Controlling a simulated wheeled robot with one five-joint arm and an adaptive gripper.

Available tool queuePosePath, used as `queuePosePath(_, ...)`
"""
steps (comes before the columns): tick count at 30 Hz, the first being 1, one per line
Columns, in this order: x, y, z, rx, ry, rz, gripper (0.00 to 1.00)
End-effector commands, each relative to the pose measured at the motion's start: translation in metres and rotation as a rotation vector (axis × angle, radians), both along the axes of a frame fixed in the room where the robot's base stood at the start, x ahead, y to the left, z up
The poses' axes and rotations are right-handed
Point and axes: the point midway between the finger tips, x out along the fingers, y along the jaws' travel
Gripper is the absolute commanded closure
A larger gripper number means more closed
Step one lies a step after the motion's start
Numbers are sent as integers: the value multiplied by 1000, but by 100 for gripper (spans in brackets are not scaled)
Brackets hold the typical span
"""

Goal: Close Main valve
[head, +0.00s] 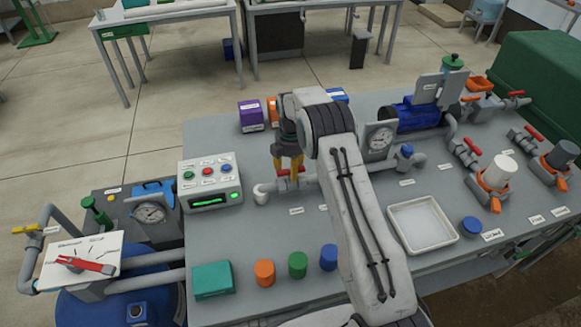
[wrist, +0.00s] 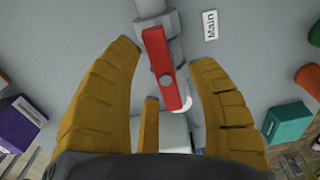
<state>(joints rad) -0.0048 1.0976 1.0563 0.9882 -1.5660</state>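The Main valve's red lever (wrist: 162,70) shows in the wrist view beside a white label reading "Main" (wrist: 210,25). The lever lies roughly in line with its grey pipe. In the head view a small part of the red lever (head: 283,172) shows under my gripper (head: 289,163), on a short pipe at the middle of the skid. My gripper's yellow fingers (wrist: 165,75) are open, spread to either side of the lever, with gaps between; a third finger stands at the lower middle. I cannot tell how far above the lever the fingertips are.
A control box (head: 210,185) stands left of the valve. Purple (head: 251,115) and orange containers stand behind it. Green (head: 298,264), orange (head: 264,272) and blue caps and a teal box (head: 212,280) lie in front. A white tray (head: 422,224) and other red-handled valves (head: 466,146) are to the right.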

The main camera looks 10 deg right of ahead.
Motion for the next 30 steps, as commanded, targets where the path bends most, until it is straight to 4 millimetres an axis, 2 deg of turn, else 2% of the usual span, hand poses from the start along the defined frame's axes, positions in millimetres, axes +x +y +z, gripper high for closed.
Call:
queuePosePath(2,0,0,0,0,0,0,55)
queuePosePath(17,0,0,0,0,-1,0,100)
queuePosePath(30,0,-1,-2,0,-2,-81,100)
